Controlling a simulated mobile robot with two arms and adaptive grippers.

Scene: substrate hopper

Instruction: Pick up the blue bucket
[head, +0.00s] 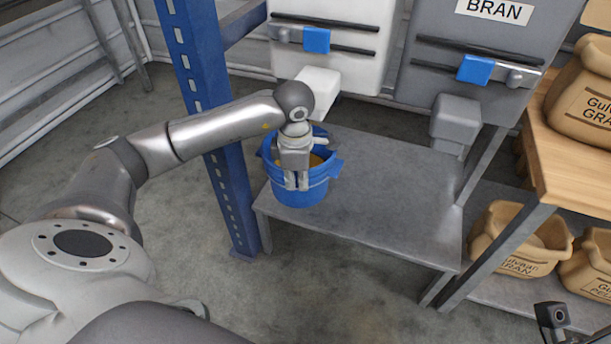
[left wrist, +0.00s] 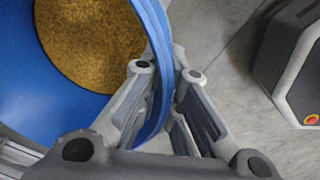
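The blue bucket (head: 300,192) stands upright at the left end of the grey metal table, below the white hopper's spout. It holds a golden-brown grain-like fill (left wrist: 85,40), also visible in the left wrist view. My left gripper (head: 297,184) is at the bucket's near side. In the left wrist view its fingers (left wrist: 165,95) straddle the bucket's rim, one inside and one outside, and look closed on it. I cannot tell whether the bucket's base is slightly clear of the table. My right gripper does not show.
The metal table (head: 390,190) is clear right of the bucket. A blue post (head: 215,150) stands close on its left. The white hopper spout (head: 318,85) hangs above, with a grey BRAN hopper (head: 455,120) to the right. A wooden shelf (head: 575,165) carries sacks.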

